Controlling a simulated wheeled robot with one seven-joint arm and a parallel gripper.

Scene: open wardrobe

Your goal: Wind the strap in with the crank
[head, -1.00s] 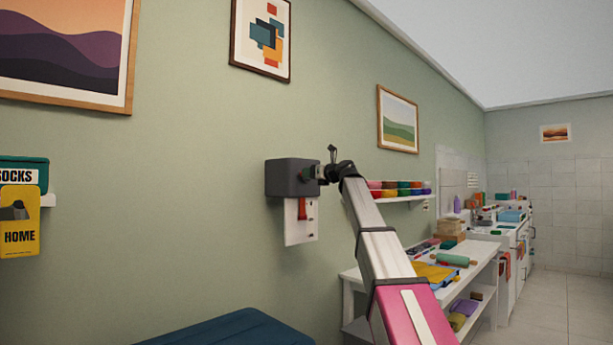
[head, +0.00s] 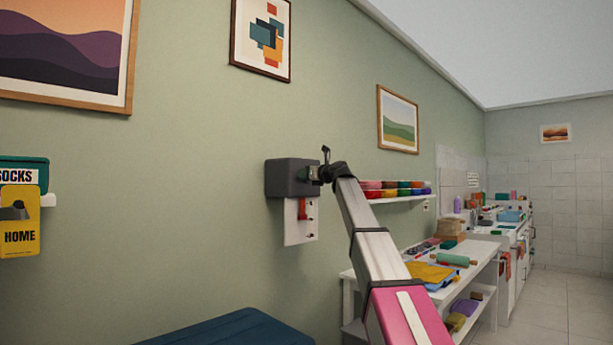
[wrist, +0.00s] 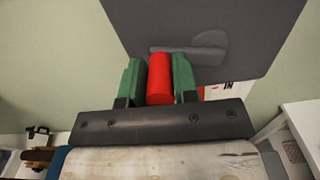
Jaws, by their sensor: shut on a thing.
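The winch is a dark grey box (head: 288,178) on the green wall; its face also fills the top of the wrist view (wrist: 200,25). In the wrist view, the crank's red handle (wrist: 160,78) stands between the two green fingers of my gripper (wrist: 159,80), which is shut on it. The grey crank arm (wrist: 185,50) lies behind the handle, by a round hub. In the head view, my gripper (head: 314,173) is at the box's right side and hides most of the crank. A short red strap (head: 302,208) hangs below the box, against a white plate (head: 300,232).
A white table (head: 475,272) with cloths and rolls stands to the right of my arm. A wall shelf (head: 400,197) with colourful items is behind the arm. A dark blue padded top (head: 230,330) lies below. The wall around the box is mostly clear.

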